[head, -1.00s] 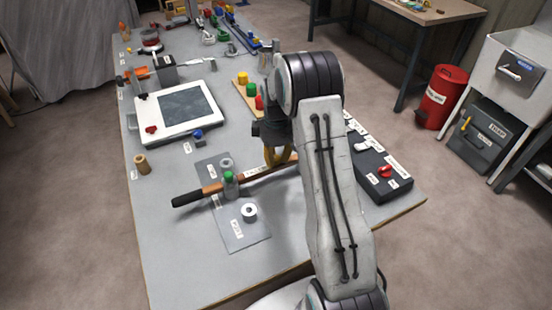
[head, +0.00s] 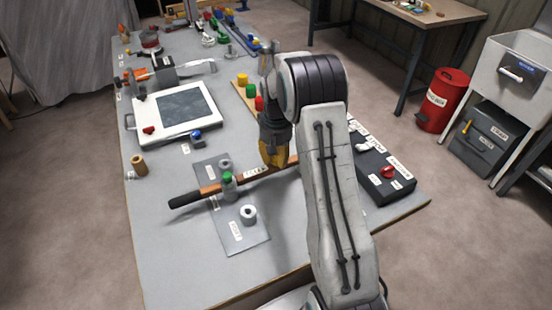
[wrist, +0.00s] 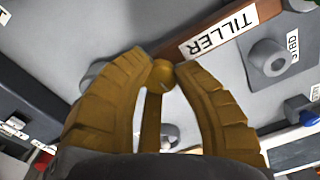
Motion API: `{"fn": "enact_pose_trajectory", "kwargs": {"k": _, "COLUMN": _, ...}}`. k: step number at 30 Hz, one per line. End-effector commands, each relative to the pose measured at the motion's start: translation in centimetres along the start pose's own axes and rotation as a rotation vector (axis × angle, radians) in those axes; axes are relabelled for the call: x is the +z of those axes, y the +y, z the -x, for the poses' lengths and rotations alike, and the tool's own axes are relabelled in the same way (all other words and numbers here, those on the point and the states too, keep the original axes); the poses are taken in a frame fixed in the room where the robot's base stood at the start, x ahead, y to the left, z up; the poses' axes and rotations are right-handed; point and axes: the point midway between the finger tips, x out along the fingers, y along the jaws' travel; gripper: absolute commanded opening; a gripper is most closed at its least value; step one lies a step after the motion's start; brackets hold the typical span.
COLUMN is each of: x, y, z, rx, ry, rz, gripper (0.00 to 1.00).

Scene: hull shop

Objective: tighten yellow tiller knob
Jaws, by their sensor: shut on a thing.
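The tiller (head: 253,178) is a long brown bar with a black grip at its left end, lying across the bench. It carries a white TILLER label, which also reads in the wrist view (wrist: 210,36). My gripper (head: 270,163) points down at the tiller, right of the green knob (head: 228,178). In the wrist view its yellow-brown fingers (wrist: 162,72) close at their tips around the small round yellow tiller knob (wrist: 163,74). In the head view the fingers hide this knob.
Grey plates with round fittings (head: 248,213) lie near the tiller. A white framed hatch (head: 175,110) is behind. A board with yellow, green and red knobs (head: 249,96) stands behind my gripper. A dark switch box (head: 385,178) is to the right. The front left of the bench is clear.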

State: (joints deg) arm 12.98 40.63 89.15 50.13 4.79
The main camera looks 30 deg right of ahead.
Motion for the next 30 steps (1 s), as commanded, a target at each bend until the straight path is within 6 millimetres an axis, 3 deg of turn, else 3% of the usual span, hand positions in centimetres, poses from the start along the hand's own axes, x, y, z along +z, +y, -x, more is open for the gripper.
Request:
{"fn": "enact_pose_trajectory", "kwargs": {"k": 23, "x": 0.24, "y": 0.02, "z": -0.27, "rx": 0.001, "ry": -0.009, "rz": -0.103, "gripper": 0.00}}
{"fn": "enact_pose_trajectory", "kwargs": {"k": 24, "x": 0.24, "y": 0.02, "z": -0.27, "rx": 0.001, "ry": -0.009, "rz": -0.103, "gripper": 0.29}}
{"fn": "enact_pose_trajectory", "kwargs": {"k": 30, "x": 0.15, "y": 0.01, "z": -0.17, "rx": 0.001, "ry": -0.006, "rz": -0.102, "gripper": 0.47}}
